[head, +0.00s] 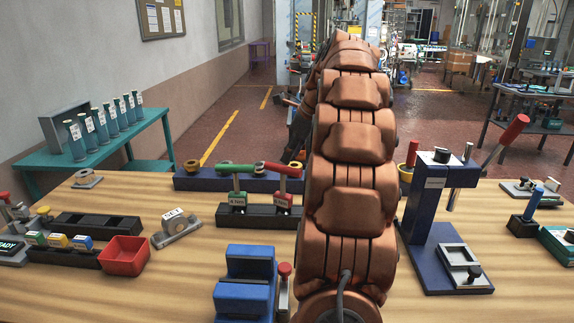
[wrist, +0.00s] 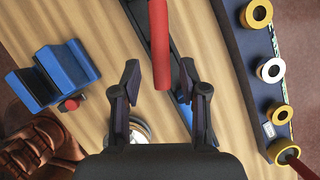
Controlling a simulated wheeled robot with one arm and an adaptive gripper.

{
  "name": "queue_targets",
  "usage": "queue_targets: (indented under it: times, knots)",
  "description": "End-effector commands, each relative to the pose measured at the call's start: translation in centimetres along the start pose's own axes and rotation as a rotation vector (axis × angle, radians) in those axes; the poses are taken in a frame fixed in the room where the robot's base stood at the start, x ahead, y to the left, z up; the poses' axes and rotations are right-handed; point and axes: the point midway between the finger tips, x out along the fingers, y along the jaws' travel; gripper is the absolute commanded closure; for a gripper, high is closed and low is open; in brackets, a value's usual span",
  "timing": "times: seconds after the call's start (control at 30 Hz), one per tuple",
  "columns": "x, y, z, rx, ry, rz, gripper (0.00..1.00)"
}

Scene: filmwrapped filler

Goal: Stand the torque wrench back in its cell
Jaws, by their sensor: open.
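A second red handle (head: 412,153) stands upright at the rail's right end.
A blue stepped block (head: 247,275) stands in front. A blue press (head: 438,215) with a red lever is at right. A red bin (head: 124,256) is at left. Bare wood shows front left.

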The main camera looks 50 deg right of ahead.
Motion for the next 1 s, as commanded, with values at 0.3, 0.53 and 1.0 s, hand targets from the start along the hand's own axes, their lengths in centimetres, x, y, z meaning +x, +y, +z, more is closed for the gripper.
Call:
queue_targets:
  times: [0.3, 0.53, 1.0]
  knots:
    - [-1.9, 0.0, 0.0, -0.001, 0.0, 0.0, 0.57]
    - [-2.0, 0.1, 0.0, -0.003, 0.001, 0.002, 0.57]
    - [2.3, 14.2, 3.2, -0.634, 0.072, 0.147, 0.57]
